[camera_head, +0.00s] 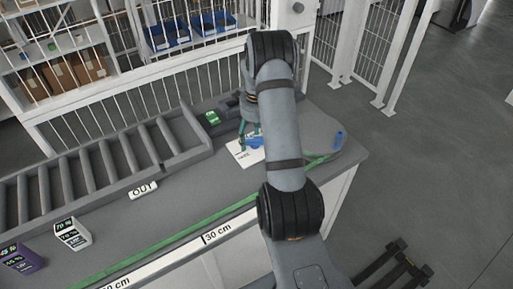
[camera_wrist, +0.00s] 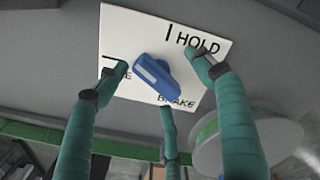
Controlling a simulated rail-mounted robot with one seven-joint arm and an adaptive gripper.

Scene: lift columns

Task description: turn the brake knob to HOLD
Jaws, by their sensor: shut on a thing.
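The brake knob (camera_wrist: 157,73) is blue with a pale strip on one end. It sits on a white plate (camera_wrist: 135,28) marked HOLD, BRAKE and a partly covered word ending in E. The knob lies diagonally, its pale end toward the upper left, between the left tick and the HOLD tick.
The grey counter (camera_head: 180,215) carries a roller tray (camera_head: 100,170) at left, an OUT sign (camera_head: 143,190) and labelled cartons (camera_head: 72,233). A green-lit box (camera_head: 212,118) stands behind the plate. Green tape runs along the front edge.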

